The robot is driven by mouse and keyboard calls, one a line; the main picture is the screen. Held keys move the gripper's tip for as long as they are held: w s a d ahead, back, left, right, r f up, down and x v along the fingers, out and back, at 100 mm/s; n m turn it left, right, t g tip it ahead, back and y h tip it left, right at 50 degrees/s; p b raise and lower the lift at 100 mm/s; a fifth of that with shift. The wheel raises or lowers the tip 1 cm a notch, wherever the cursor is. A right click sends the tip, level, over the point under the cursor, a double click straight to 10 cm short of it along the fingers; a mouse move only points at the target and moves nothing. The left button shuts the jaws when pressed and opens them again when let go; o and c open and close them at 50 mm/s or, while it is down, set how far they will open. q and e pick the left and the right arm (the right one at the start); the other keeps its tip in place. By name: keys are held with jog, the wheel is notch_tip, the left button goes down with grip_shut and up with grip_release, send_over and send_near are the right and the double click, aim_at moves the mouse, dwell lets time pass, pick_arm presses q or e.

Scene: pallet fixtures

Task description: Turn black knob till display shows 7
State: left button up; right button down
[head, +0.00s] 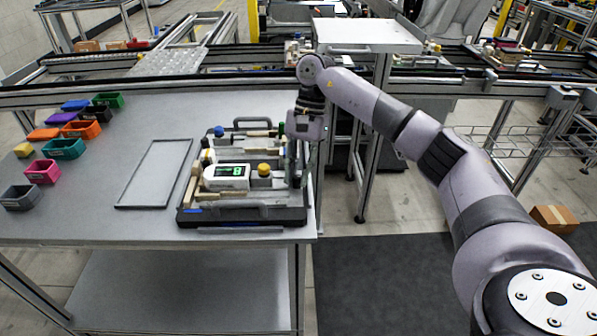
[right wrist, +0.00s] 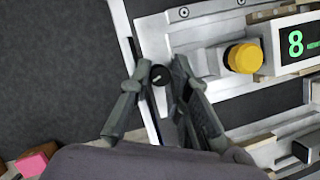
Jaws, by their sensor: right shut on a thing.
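The black knob (right wrist: 160,75) sits between the fingertips of my right gripper (right wrist: 162,68) in the right wrist view. The fingers are shut on it, one on each side. In the head view my right gripper (head: 298,178) points down at the right edge of the pallet fixture (head: 250,215) and hides the knob there. The display (head: 232,171) is a white box with green digits. In the right wrist view the display (right wrist: 296,43) reads a green 8. My left gripper is not in view.
A yellow button (right wrist: 245,57) stands between the knob and the display. The fixture also carries a blue knob (head: 219,131) and wooden blocks. An empty grey tray (head: 119,206) lies left of it. Several coloured bins, such as a pink one (head: 42,172), stand farther left.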

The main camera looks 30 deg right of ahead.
jog(key=c, duration=1.5)
grip_release()
jog(key=v, duration=0.8)
